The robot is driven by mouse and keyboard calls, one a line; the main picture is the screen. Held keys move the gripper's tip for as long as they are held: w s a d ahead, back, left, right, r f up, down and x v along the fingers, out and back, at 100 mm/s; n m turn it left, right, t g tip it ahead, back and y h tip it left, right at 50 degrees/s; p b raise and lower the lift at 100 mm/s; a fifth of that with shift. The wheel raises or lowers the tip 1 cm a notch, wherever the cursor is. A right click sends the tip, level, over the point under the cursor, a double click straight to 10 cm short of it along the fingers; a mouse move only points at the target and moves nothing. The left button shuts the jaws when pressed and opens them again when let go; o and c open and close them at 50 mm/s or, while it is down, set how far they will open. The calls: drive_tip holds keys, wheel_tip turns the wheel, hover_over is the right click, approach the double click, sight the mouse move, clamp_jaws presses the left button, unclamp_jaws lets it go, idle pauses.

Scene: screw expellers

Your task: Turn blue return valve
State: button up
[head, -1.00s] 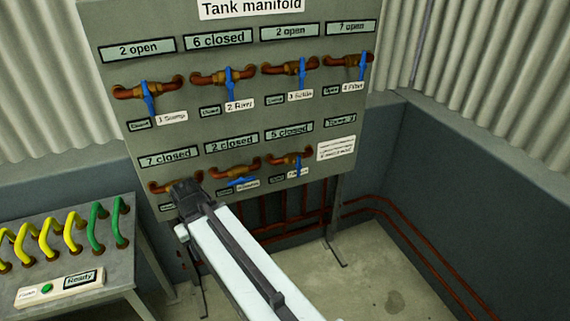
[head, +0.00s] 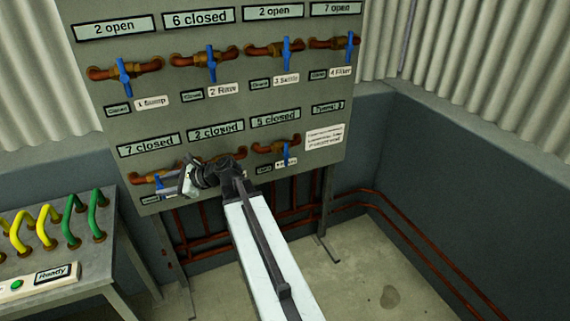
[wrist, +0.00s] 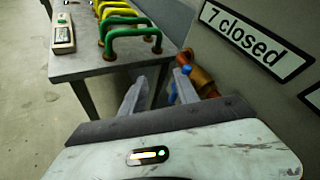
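I cannot read which label says return. The lower left valve (head: 145,179), under "7 closed", has my gripper (head: 170,189) at its handle. In the wrist view my gripper (wrist: 158,92) is open. A blue handle (wrist: 172,93) shows beside and behind its right finger, partly hidden; I cannot tell if they touch. The lower middle valve (head: 196,158), under "2 closed", is mostly hidden by my arm. The lower right valve (head: 275,147), under "5 closed", has its handle pointing down.
The upper row has several blue-handled valves, including the one at "1 Sump" (head: 124,72). A grey bench (head: 75,262) with yellow and green hoses stands at left. Red floor pipes (head: 400,230) run along the right wall. Floor at right is clear.

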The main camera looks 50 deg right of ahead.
drive_tip(key=d+f+m+t+h+b, duration=0.25)
drive_tip(key=d+m, duration=0.25)
drive_tip(key=d, duration=0.9)
drive_tip(key=m+t+h+b, duration=0.4)
drive_tip(key=m+h+b, duration=0.4)
drive_tip(key=m, duration=0.1)
approach(287, 151)
drive_tip(key=w+d, duration=0.1)
drive_tip(key=w, duration=0.2)
drive_tip(key=shift+y, duration=0.25)
drive_tip(key=w, duration=0.5)
drive_tip(key=w+d, duration=0.1)
drive_tip(key=w, duration=0.1)
drive_tip(key=shift+w, duration=0.35)
drive_tip(key=shift+a, duration=0.1)
clamp_jaws()
